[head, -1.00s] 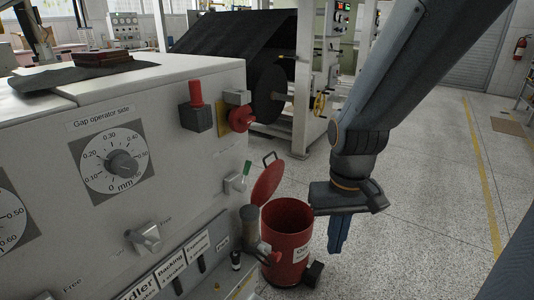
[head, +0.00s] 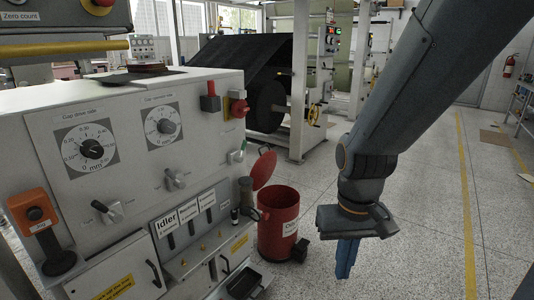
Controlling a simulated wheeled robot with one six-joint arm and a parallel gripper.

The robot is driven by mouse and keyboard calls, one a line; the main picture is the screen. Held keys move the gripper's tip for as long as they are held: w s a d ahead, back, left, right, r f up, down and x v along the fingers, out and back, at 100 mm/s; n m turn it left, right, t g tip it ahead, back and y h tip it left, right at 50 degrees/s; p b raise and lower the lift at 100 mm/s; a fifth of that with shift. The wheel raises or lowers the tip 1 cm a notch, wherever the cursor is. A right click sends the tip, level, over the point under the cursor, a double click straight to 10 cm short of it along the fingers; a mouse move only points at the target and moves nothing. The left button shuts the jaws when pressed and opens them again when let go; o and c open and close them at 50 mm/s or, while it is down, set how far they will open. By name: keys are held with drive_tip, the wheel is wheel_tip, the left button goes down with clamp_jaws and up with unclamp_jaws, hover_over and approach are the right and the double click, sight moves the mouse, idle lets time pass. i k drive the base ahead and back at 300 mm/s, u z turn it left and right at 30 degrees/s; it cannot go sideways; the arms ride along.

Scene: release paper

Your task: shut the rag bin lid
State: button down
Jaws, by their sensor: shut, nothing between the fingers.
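The rag bin (head: 277,225) is a red round bin standing on the floor beside the machine, near the picture's middle. Its red lid (head: 264,170) is open, tilted up at the bin's back left side. A dark foot pedal (head: 300,250) shows at the bin's lower right. My gripper (head: 345,274) points down with its blue fingers together, to the right of the bin and apart from it. It holds nothing. The lid's hinge is partly hidden by a knob on the machine.
The grey machine (head: 110,205) with dials and switches fills the left side and stands close to the bin. A black tray (head: 244,283) sits low at its front. A black roll (head: 267,106) is behind. Speckled floor (head: 430,220) to the right is clear.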

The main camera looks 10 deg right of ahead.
sight(262, 171)
drive_tip(key=z, duration=1.05)
drive_tip(key=i, duration=1.85)
drive_tip(key=u, duration=1.15)
drive_tip(key=i, duration=0.55)
drive_tip(key=u, duration=0.65)
